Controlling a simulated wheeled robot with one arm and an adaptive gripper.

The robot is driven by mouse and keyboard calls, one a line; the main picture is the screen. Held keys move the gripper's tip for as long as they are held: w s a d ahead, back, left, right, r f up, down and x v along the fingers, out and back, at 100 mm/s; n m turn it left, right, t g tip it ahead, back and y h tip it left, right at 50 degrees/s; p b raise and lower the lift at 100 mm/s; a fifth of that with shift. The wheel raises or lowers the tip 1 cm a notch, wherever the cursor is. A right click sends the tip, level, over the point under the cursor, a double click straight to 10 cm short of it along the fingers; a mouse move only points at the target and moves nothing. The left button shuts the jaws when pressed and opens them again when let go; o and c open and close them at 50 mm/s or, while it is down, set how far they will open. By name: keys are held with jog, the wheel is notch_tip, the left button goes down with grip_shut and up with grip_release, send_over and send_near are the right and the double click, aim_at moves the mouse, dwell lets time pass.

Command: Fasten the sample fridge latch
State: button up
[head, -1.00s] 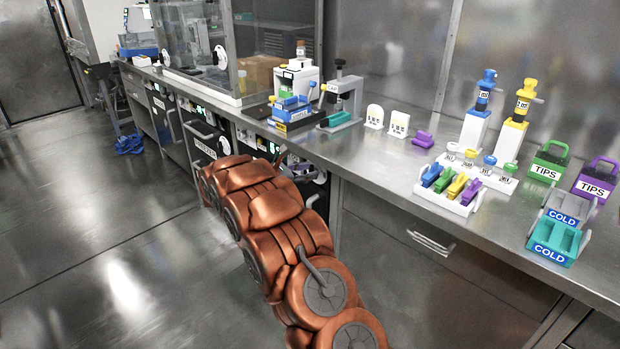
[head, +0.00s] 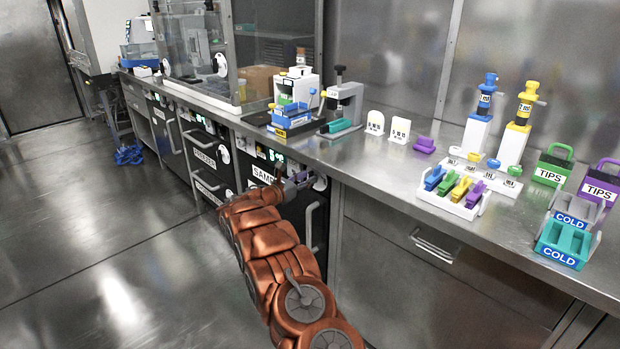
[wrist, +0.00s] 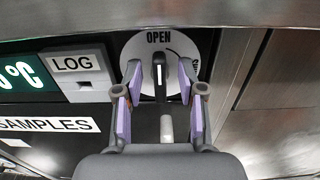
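The sample fridge (head: 287,215) is a dark-fronted unit under the bench, its label partly behind my arm. In the wrist view its latch is a black handle (wrist: 159,76) on a white disc (wrist: 205,42). The handle stands upright, its upper end under the word OPEN. A second, sideways word on the disc's right is partly covered by a finger. My gripper (wrist: 160,72) is open, its purple-padded fingers on either side of the handle with visible gaps. In the head view my gripper (head: 299,181) is at the fridge's upper front, just below the bench edge.
A LOG panel (wrist: 82,75) and green temperature display (wrist: 22,77) sit left of the latch. The bench edge (wrist: 60,20) overhangs just above. A vertical fridge handle (head: 311,225) is below my gripper.

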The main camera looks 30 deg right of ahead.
jog(key=shift+x, duration=1)
grip_shut()
